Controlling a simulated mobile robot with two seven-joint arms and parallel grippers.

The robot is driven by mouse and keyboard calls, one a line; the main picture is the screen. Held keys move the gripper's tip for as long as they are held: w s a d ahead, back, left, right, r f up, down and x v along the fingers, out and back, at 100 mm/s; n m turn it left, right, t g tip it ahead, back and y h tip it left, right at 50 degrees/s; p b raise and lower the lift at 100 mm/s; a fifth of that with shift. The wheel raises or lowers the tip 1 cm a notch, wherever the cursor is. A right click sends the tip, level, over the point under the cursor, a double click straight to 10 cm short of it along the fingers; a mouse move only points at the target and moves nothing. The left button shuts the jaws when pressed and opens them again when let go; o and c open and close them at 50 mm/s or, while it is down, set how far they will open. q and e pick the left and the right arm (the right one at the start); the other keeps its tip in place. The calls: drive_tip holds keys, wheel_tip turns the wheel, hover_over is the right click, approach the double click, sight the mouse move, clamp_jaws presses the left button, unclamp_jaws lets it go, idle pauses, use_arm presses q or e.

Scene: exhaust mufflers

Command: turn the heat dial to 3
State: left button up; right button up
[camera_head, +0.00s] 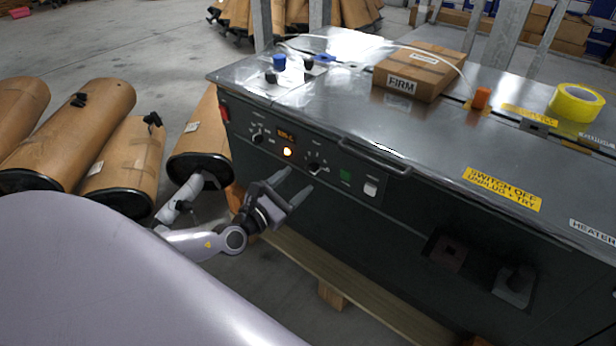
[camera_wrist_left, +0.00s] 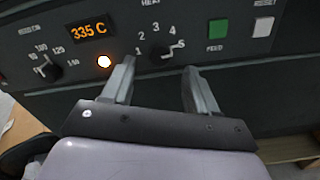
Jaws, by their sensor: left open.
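The heat dial (camera_head: 316,164) is a dark knob on the front panel of the grey machine. In the left wrist view the heat dial (camera_wrist_left: 166,53) sits below an arc of numbers 1 to 5. A light pointer line on it appears to aim right, toward the 5. My left gripper (camera_head: 299,180) is open and empty, just in front of and below the dial. In the left wrist view its two fingers (camera_wrist_left: 159,68) stand apart on either side of the dial's lower part. Contact cannot be told. My right gripper is not in view.
Left of the dial are an orange display (camera_wrist_left: 88,30) reading 335 C, a lit lamp (camera_wrist_left: 104,62) and another knob (camera_wrist_left: 47,71). Right of it are a green button (camera_wrist_left: 218,28) and a white button (camera_wrist_left: 262,27). A cardboard box (camera_head: 418,71) and yellow tape (camera_head: 576,102) lie on top.

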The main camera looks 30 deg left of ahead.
sight(310, 171)
use_arm(q)
drive_tip(key=shift+w+d+b, duration=0.15)
drive_tip(key=shift+w+b, duration=0.15)
drive_tip(key=shift+w, duration=1.15)
drive_tip(key=shift+w+d+b, duration=0.1)
drive_tip(key=shift+w+b, duration=0.2)
drive_tip(key=shift+w, duration=1.1)
drive_tip(key=c, duration=1)
